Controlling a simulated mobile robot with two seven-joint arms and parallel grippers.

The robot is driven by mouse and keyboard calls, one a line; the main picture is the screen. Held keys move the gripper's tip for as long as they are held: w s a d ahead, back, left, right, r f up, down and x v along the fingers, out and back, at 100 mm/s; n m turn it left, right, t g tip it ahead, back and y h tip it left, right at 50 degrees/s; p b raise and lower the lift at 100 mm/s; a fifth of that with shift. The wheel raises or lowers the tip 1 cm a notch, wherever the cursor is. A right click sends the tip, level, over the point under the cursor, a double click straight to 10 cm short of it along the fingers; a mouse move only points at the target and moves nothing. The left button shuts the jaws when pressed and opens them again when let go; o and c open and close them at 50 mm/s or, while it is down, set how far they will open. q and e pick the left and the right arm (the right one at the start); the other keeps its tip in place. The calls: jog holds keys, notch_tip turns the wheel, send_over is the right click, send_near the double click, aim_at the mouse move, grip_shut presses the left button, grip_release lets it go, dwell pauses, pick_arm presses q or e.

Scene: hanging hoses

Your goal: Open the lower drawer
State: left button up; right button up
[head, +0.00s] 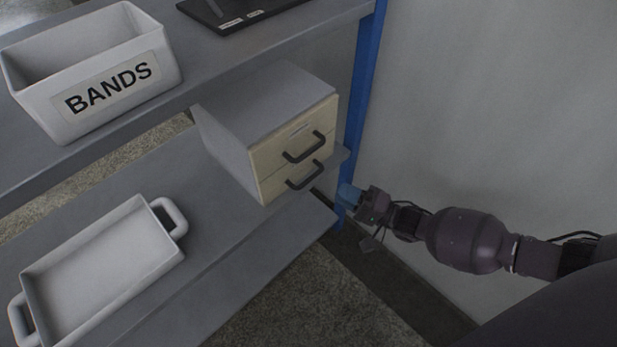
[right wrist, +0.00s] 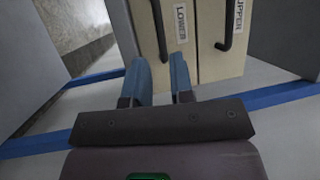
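A small cabinet (head: 262,110) with a grey body and two pale wooden drawer fronts sits under the upper shelf. The lower drawer (head: 271,188) has a dark bar handle (head: 306,176); the upper drawer's handle (head: 304,147) is just above. Both drawers look closed. In the right wrist view the lower drawer's handle (right wrist: 159,30) is beside the label "LOWER" (right wrist: 180,24). My right gripper (head: 343,193) is open, its blue fingers (right wrist: 158,62) apart and pointing at the lower drawer. The handle's near end shows between the fingertips; contact cannot be told. My left gripper is out of view.
A "BANDS" bin (head: 112,82) stands on the upper shelf, near a dark flat object (head: 235,12). A white two-handled tray (head: 100,262) sits on the lower shelf. The floor in front (head: 310,300) is clear.

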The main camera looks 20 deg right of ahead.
aim_at(310, 178)
jog(key=b+x, duration=0.1)
jog(key=x, duration=0.8)
jog(key=shift+w+a, duration=0.15)
jog(key=shift+a, duration=0.05)
grip_shut()
